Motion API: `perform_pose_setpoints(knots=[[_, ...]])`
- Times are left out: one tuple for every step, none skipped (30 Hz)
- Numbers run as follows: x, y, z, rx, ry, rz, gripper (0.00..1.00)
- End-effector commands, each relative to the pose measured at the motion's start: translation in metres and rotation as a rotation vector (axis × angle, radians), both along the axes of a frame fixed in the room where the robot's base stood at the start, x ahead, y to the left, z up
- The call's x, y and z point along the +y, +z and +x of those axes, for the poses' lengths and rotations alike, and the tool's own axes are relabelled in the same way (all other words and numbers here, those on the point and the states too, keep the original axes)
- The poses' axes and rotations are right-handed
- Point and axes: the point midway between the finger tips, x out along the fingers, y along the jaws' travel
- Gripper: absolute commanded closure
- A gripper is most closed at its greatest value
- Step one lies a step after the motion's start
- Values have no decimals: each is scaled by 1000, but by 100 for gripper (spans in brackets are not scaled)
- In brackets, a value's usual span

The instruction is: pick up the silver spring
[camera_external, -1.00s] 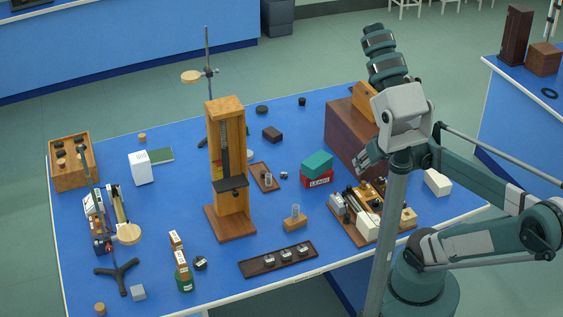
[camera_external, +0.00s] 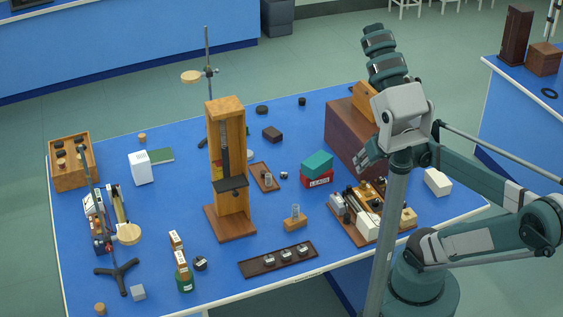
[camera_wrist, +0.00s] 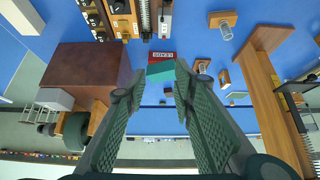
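The silver spring (camera_external: 295,211) appears as a small pale coil standing upright on an orange wooden block (camera_external: 296,223), right of the tall wooden stand. In the wrist view the spring (camera_wrist: 226,32) shows beside its block (camera_wrist: 222,17), near the top and right of centre. Its coils are too small to make out clearly. My gripper (camera_external: 364,154) is up beside the dark red-brown box, behind and to the right of the spring, well apart from it. In the wrist view my gripper's two fingers (camera_wrist: 158,82) are spread with nothing held between them.
The tall wooden stand (camera_external: 236,222) rises left of the spring. A red box with a teal one on top (camera_external: 317,163) lies behind it. A dark tray of weights (camera_external: 250,269) is in front. An apparatus board (camera_external: 385,236) and a large brown box (camera_external: 345,125) stand right.

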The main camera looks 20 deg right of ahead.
Motion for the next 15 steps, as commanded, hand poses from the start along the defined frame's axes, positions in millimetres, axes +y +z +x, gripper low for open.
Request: perform_pose_setpoints(knots=[[1, 2, 4, 4, -6, 5, 74], [2, 3, 6, 7, -11, 10, 74], [2, 4, 9, 11, -19, 17, 74], [3, 5, 11, 15, -24, 22, 74], [4, 6, 14, 20, -31, 29, 74], [5, 7, 18, 27, -42, 36, 74], [6, 8, 21, 32, -50, 43, 74], [7, 10, 25, 37, -59, 51, 74], [9, 12, 29, 44, -72, 61, 74], [10, 13, 33, 50, -82, 69, 74], [11, 14, 37, 56, -91, 75, 74], [13, 14, 42, 64, -105, 86, 74], [14, 15, 46, 70, -115, 93, 74], [15, 16, 50, 76, -126, 101, 74], [17, 17, 55, 84, -138, 111, 74]])
